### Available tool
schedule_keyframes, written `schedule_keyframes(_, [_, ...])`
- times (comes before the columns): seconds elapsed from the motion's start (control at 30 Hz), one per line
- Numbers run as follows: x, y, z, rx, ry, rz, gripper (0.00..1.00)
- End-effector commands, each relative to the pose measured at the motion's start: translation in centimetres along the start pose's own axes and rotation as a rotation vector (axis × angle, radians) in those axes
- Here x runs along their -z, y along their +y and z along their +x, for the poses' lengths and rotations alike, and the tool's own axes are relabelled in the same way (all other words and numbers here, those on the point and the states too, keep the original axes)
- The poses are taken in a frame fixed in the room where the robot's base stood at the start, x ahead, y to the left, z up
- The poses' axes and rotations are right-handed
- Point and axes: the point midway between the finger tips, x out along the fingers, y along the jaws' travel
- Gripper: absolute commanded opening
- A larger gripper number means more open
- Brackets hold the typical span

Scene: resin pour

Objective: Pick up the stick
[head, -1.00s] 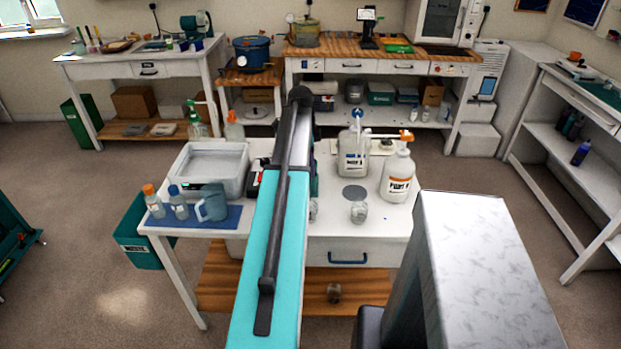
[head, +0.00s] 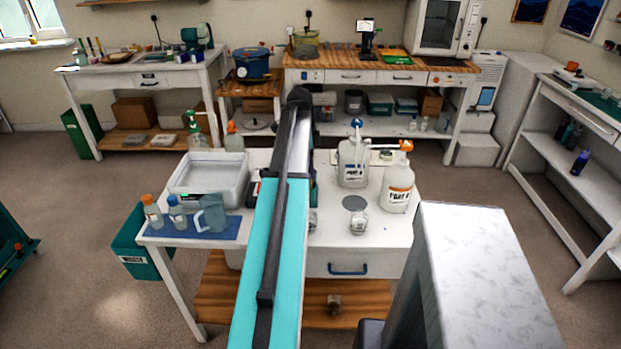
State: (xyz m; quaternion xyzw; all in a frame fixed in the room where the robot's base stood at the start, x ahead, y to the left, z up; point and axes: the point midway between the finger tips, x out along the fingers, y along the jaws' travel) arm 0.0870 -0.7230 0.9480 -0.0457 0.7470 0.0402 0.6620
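I cannot make out a stick for certain in the head view. My teal and black arm reaches over the white worktable (head: 385,225) and covers a strip of its middle. My gripper is hidden behind the arm, so its fingers do not show. On the table to the right of the arm stand a pump jug (head: 353,165) and a white labelled bottle with an orange top (head: 397,182). A grey disc (head: 354,203) and a small clear cup (head: 358,223) are in front of them.
At the table's left are a white tray (head: 208,180), two small bottles (head: 153,212) (head: 177,213) and a blue-grey jug (head: 212,214) on a blue mat (head: 198,232). A teal bin (head: 128,248) stands beside the table.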

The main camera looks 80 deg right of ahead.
Motion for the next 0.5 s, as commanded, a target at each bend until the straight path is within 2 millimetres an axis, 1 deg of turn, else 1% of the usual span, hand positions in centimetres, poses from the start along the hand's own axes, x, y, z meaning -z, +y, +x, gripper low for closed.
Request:
schedule_keyframes(0.3, [0.5,-0.2,-4.3,0.002,0.000,0.001,0.00])
schedule_keyframes(0.5, [0.8,-0.1,-6.4,0.001,0.000,0.000,0.00])
